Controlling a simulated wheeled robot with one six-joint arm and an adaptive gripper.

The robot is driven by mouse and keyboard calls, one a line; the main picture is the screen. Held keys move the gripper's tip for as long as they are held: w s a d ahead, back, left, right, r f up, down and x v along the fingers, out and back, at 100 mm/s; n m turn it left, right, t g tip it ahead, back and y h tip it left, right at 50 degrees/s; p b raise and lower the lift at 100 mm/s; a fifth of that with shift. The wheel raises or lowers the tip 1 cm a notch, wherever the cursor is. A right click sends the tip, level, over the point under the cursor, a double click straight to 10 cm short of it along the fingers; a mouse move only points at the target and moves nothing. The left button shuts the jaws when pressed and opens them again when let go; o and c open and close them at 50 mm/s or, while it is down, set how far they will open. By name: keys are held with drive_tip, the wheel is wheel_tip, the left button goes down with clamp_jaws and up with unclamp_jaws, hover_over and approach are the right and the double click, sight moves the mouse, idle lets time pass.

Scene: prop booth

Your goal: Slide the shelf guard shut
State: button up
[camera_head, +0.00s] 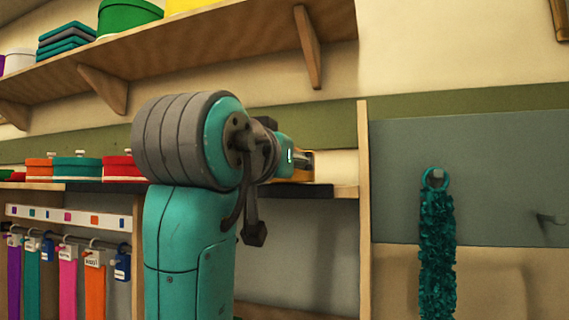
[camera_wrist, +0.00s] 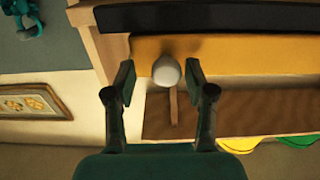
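A yellow panel (camera_wrist: 240,52), which looks like the shelf guard, runs along the shelf in the wrist view. A pale round knob (camera_wrist: 168,71) stands on it near its left end. My gripper (camera_wrist: 160,76) is open, with one finger on each side of the knob. A gap shows on the left of the knob, while the right finger is close to it; I cannot tell whether they touch. In the head view, my arm hides most of the gripper, and only a small yellow-orange part of the panel (camera_head: 302,165) shows beyond it.
A black strip (camera_wrist: 220,17) edges the shelf beside the panel. A wooden upright (camera_head: 364,200) stands right of the shelf, with a teal garland (camera_head: 437,240) hanging beyond it. Lidded boxes (camera_head: 77,168) stand left of my arm, above hanging ribbons (camera_head: 68,280). An upper shelf (camera_head: 200,55) is overhead.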

drive_tip(key=v, duration=1.2)
idle(0.4)
